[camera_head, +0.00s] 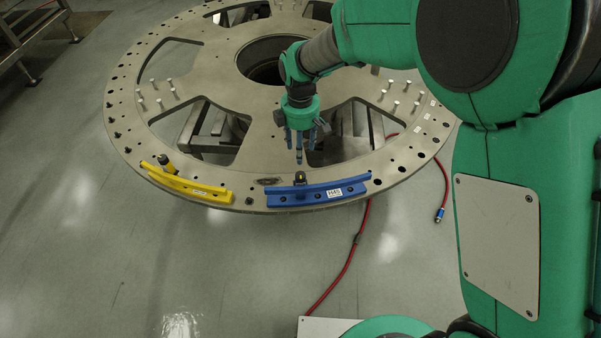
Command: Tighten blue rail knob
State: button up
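A blue rail (335,193) with a white label lies along the front edge of the round turret plate (240,120). Its small dark knob (300,178), with a touch of yellow, stands upright at the back side of the rail, left of the label. My gripper (300,150) points down above the plate, just behind the knob in the picture. Its fingers are spread apart with nothing between them. The fingertips show apart from the knob; the exact height gap cannot be told.
A yellow rail (190,186) with its own yellow-and-black knob (166,164) lies left on the plate's edge. Several short pins (400,98) stand on the plate. A red hose (345,262) runs across the floor. The floor in front is mostly clear.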

aim_at(300, 175)
jog(key=shift+f, duration=0.1)
notch_tip(300, 175, down, 14)
jog(key=shift+w+r, duration=0.1)
jog(key=shift+r, duration=0.15)
dwell(0.5)
jog(key=c, duration=1.1)
